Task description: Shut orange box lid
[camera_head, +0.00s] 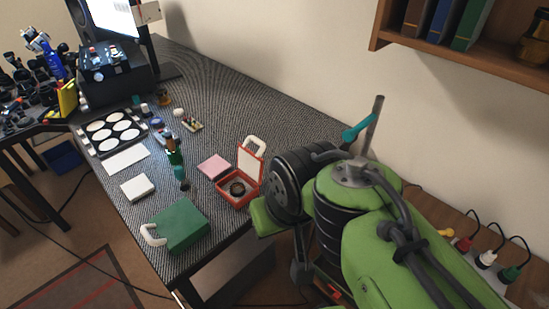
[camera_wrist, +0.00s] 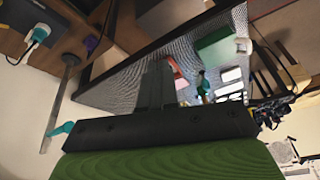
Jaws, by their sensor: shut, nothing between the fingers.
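The orange box (camera_head: 236,196) stands on the dark woven desk, with a dark round ring-like part (camera_head: 237,187) inside it. Its lid (camera_head: 250,165) is raised, standing steeply at the box's back right side, with a pale inner face and a white handle (camera_head: 256,145) at the top. My gripper (camera_wrist: 157,85) shows in the wrist view, shut and empty, apart from the box. A bit of orange-red (camera_wrist: 181,83), likely the box, shows just beyond the fingers, partly hidden. In the head view my fingers cannot be made out behind my arm.
A green box (camera_head: 182,226) with a white handle sits at the desk's front edge. A pink pad (camera_head: 214,166), a white block (camera_head: 137,187), a green-handled tool (camera_head: 177,163) and a tray of white discs (camera_head: 112,132) lie nearby. A wall shelf (camera_head: 420,45) hangs above right.

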